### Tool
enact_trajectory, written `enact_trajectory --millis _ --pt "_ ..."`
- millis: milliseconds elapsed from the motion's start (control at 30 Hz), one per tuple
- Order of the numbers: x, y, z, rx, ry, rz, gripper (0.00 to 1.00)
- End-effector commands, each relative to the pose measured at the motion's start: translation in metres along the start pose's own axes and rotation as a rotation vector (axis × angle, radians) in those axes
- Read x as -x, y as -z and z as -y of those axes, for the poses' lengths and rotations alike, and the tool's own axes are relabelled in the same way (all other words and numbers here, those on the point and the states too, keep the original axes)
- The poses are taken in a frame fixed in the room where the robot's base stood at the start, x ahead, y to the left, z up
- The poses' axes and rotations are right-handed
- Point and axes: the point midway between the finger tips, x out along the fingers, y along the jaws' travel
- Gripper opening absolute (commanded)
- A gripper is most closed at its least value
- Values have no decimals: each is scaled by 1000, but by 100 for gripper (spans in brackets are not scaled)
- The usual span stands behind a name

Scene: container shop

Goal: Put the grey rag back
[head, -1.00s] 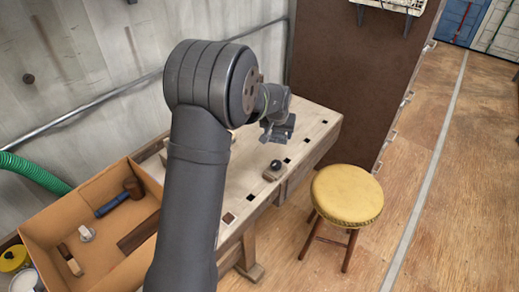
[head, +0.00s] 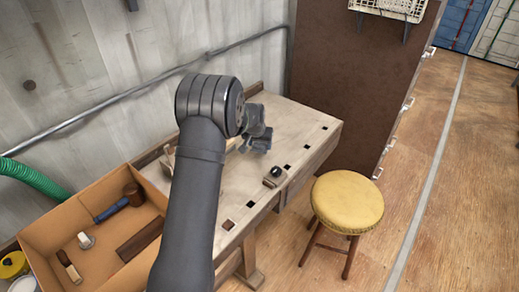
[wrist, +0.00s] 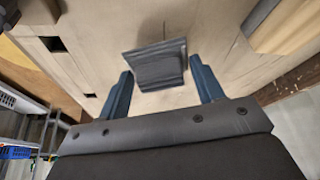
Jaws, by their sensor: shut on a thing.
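The grey rag (wrist: 160,68) shows in the wrist view as a folded, dark grey piece between the two blue-grey fingers. My gripper (wrist: 161,72) is shut on it and holds it over the pale bench top. In the head view, my gripper (head: 258,138) is above the far part of the workbench (head: 303,125), partly hidden by my arm. I cannot tell the rag apart from the gripper there. How far the rag is from the bench top is not clear.
A small dark-knobbed wooden tool (head: 275,177) lies on the bench's front edge. An orange-brown box (head: 48,224) with a mallet (head: 122,204) and other tools stands at left. A yellow stool (head: 347,203) stands in front. A brown cabinet (head: 345,90) rises beyond the bench's right end.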

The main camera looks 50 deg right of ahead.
Motion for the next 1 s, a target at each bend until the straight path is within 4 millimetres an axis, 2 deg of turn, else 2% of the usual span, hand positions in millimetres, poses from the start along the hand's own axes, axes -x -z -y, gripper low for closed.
enact_trajectory --millis 100,200,567,600,667,1000 --pt "-19 -9 0 0 0 4 40" --pt "-27 -12 0 0 0 3 40" --pt "-30 -14 0 0 0 2 40" --pt "-30 -13 0 0 0 1 69" --pt "-30 -13 0 0 0 2 80" --pt "-27 -12 0 0 0 1 83"
